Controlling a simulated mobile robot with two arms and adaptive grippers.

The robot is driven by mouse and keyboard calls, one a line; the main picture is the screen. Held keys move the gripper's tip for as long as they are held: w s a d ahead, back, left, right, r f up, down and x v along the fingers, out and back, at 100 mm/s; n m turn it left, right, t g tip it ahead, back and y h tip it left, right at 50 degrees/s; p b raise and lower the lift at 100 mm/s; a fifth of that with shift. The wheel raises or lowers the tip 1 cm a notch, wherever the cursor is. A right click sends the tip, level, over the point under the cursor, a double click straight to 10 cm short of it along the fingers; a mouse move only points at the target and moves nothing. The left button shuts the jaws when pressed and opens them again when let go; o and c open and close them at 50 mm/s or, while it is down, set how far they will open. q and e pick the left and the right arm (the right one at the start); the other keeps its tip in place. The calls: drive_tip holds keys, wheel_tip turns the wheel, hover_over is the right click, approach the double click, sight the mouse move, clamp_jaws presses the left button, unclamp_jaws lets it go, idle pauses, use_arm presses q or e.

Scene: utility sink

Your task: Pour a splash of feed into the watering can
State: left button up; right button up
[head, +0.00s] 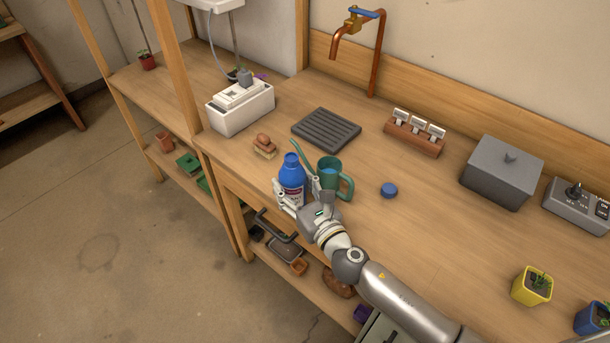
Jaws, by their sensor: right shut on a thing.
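The blue feed bottle (291,172) with a pale label stands upright, as far as I can tell, near the front edge of the wooden bench. My right gripper (297,195) is shut on it from the front. The teal watering can (329,172) stands just right of and behind the bottle, its thin spout pointing up to the left and its handle to the right. Its top is open and looks blue inside. The gripper partly hides its lower side. A round blue cap (389,190) lies on the bench right of the can. My left gripper is not in view.
A dark slatted drain mat (326,129) lies behind the can, below the copper tap (357,40). A brush (264,146) and a white box (240,107) are to the left. A grey lidded box (501,172) and potted seedlings (532,286) are to the right. The bench between is clear.

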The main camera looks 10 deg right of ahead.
sight(297, 173)
drive_tip(key=shift+r, duration=0.1)
wheel_tip(297, 173, up, 6)
drive_tip(key=p, duration=0.6)
drive_tip(key=shift+r, duration=0.1)
drive_tip(key=shift+f, duration=0.2)
